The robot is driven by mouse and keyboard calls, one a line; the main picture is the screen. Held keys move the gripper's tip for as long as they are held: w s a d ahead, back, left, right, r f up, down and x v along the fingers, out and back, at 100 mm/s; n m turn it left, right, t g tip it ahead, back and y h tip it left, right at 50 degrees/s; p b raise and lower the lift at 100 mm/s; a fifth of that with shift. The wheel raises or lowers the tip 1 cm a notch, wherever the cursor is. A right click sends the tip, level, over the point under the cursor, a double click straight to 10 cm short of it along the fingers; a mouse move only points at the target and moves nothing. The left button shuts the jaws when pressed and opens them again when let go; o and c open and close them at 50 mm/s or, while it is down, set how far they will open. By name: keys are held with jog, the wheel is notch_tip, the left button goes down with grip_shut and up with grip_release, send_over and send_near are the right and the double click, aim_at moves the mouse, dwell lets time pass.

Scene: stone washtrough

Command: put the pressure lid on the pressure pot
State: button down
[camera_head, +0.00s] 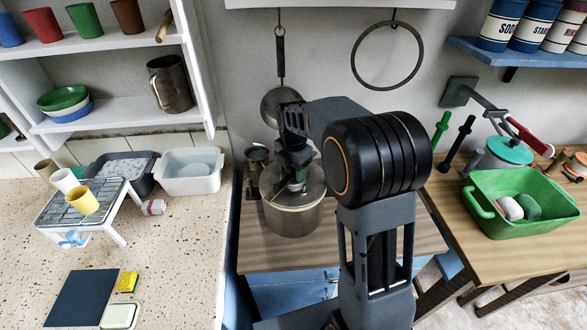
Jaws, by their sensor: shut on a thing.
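The pressure pot (293,222) is a metal pot standing on the wooden top in the middle of the view. The pressure lid (273,190) is a round grey metal disc at the pot's mouth, roughly level and in line with it. I cannot tell whether it rests on the rim or is held just above it. My gripper (298,178) points down over the lid's middle and is shut on the lid's grip.
A dark pot-like item (257,157) stands close behind the pot at left. A pan (281,104) hangs on the wall behind. A green basin (525,203) is on the right-hand table. A white rack (92,203) with cups stands on the speckled left counter. Wooden top before the pot is clear.

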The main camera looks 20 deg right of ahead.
jog(key=shift+f, duration=0.1)
dwell(0.5)
grip_release()
jog(key=shift+f, duration=0.1)
dwell(0.6)
jog(key=shift+r+p, duration=2.7)
jog(key=shift+r, duration=0.85)
